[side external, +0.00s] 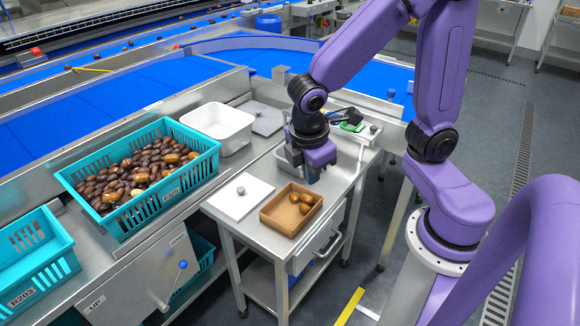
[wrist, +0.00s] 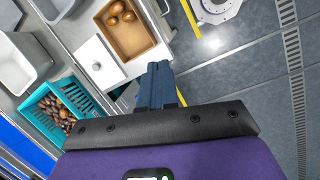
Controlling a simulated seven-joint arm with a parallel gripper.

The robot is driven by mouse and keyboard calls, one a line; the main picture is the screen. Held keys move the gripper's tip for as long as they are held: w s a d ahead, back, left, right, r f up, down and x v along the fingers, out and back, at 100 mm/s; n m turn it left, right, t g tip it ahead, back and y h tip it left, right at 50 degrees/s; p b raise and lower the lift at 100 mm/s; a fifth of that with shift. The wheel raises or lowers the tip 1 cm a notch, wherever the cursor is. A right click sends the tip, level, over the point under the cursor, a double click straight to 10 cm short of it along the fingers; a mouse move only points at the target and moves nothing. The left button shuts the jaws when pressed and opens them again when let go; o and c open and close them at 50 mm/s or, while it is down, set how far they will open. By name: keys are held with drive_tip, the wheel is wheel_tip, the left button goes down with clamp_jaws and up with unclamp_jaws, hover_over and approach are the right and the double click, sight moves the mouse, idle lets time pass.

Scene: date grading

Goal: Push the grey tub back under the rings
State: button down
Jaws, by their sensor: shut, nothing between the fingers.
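The grey tub (wrist: 57,9) is at the top left edge of the wrist view, cut off by the frame. In the side external view it stands on the steel side table behind my gripper, mostly hidden by it. My gripper (side external: 311,174) points down over the back part of this table, in front of the tub. I cannot tell whether it touches the tub. In the wrist view my gripper (wrist: 158,68) has its fingers together with nothing between them. I cannot make out the rings.
A wooden tray (side external: 270,219) with a few dates and a white knobbed plate (side external: 255,202) occupy the table front. A white tub (side external: 218,122) and a teal crate of dates (side external: 118,226) stand left. A dark object with a green part (side external: 352,127) lies behind my gripper.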

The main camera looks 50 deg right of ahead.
drive_tip(key=w+d+f+n+h, duration=0.1)
drive_tip(key=w+f+h, duration=0.15)
drive_tip(key=w, duration=0.35)
drive_tip(key=w+d+f+n+h, duration=0.1)
drive_tip(key=w+f, duration=0.2)
drive_tip(key=w, duration=0.3)
drive_tip(key=n+h, duration=0.2)
drive_tip(key=h, duration=0.1)
approach(289, 167)
drive_tip(key=s+f, duration=0.1)
drive_tip(key=s+a+f, duration=0.1)
drive_tip(key=shift+s+a+f+g, duration=0.2)
drive_tip(key=shift+f+g, duration=0.1)
drive_tip(key=shift+g, duration=0.1)
drive_tip(key=d, duration=0.3)
drive_tip(key=shift+d+f, duration=0.2)
drive_tip(key=shift+d, duration=0.55)
drive_tip(key=shift+d, duration=0.1)
drive_tip(key=d, duration=1.4)
drive_tip(key=shift+d, duration=0.15)
